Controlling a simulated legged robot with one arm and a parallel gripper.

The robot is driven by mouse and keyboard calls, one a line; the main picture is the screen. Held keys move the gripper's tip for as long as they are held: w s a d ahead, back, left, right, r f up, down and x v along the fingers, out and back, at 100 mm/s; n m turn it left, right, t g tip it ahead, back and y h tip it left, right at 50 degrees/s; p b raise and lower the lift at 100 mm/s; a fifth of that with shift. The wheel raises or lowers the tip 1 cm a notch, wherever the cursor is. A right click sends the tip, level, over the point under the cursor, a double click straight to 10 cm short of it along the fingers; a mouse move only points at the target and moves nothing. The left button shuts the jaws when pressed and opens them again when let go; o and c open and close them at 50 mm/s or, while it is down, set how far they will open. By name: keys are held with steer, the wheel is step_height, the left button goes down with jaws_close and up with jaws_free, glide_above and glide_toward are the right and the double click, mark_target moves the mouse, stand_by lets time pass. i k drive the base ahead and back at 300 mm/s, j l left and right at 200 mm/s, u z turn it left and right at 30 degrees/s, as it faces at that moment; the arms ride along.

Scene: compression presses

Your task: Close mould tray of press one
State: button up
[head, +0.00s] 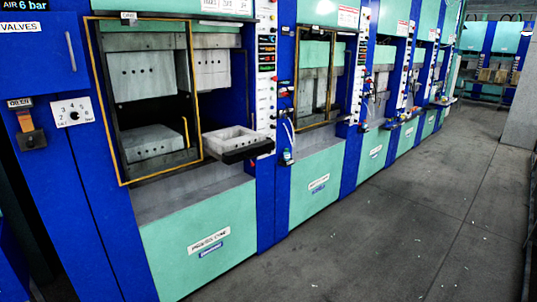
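Press one is the nearest press, with a blue frame and a mint-green lower panel (208,243) carrying a label. Its mould tray (238,143) is a light grey tray with a raised rim on a dark support. It sticks out of the press front, right of the yellow-edged guard door (187,147). Inside, grey mould blocks (142,77) with dark holes show above, and another block (150,141) lies below. My gripper and arm are not in view.
A row of similar presses (316,188) runs back to the right. A control column (266,80) with buttons stands right of the tray. A selector dial (74,112) is on the left blue panel. The grey floor (400,240) is open at the right, with small white scraps.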

mark_target(233, 145)
steer(key=i+u, duration=0.15)
steer(key=i+j, duration=0.1)
steer(key=i, duration=0.55)
steer(key=i+j, duration=0.1)
steer(key=i, duration=0.6)
steer(key=i+j, duration=0.15)
steer(key=i, duration=0.5)
steer(key=l+z, duration=0.05)
